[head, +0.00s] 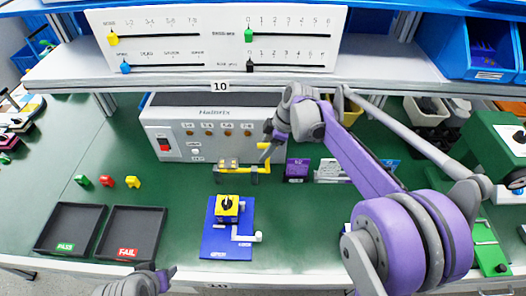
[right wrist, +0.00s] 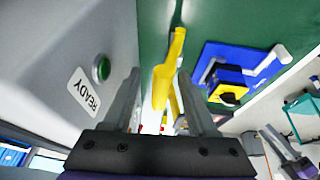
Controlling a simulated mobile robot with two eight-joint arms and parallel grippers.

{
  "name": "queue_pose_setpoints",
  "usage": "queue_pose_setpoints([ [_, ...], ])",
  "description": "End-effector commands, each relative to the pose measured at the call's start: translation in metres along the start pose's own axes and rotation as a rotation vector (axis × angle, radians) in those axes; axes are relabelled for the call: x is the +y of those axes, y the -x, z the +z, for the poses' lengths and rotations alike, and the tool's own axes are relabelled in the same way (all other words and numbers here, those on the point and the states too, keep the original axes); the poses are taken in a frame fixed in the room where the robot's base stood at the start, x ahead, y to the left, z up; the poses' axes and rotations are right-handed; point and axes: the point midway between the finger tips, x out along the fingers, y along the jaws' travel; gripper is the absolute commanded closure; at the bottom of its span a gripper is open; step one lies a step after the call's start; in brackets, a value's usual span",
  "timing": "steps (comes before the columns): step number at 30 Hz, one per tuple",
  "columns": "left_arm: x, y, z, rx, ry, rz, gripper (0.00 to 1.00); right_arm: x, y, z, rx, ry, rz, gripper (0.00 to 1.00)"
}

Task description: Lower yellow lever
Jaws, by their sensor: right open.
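The yellow lever (head: 267,158) stands raised at the right end of a yellow-based fixture (head: 232,177) in front of the grey Halofix box. My right gripper (head: 269,143) is by the lever's upper end and partly covers it in the head view. In the right wrist view the right gripper (right wrist: 162,100) is open, and the yellow lever (right wrist: 168,75) shows in the gap between its fingers, nearer the right finger. I cannot tell whether they touch. My left gripper (head: 158,280) shows only partly at the bottom edge of the head view, away from the lever; its opening is unclear.
The grey box (head: 215,115) stands close behind the lever; its READY label (right wrist: 83,92) and green button (right wrist: 102,68) are near my right fingers. A blue plate (head: 215,243) with a crank lies in front. Purple card holder (head: 297,170) stands right. Black trays (head: 133,232) lie left.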

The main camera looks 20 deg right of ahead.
Motion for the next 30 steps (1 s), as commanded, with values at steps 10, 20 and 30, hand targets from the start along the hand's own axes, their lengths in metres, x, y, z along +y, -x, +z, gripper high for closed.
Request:
queue_pose_setpoints([
  [10,0.0,-0.001,0.001,0.0,0.0,0.0,0.5,0.0,-0.016,0.0,0.0,0.0,0.001,0.42],
  [20,0.0,-0.001,0.001,0.0,0.0,0.0,0.5,0.0,-0.016,0.0,0.0,0.0,0.0,0.78],
  [30,0.0,-0.001,0.001,0.0,0.0,0.0,0.5,0.0,-0.015,0.0,0.0,0.0,0.001,1.0],
])
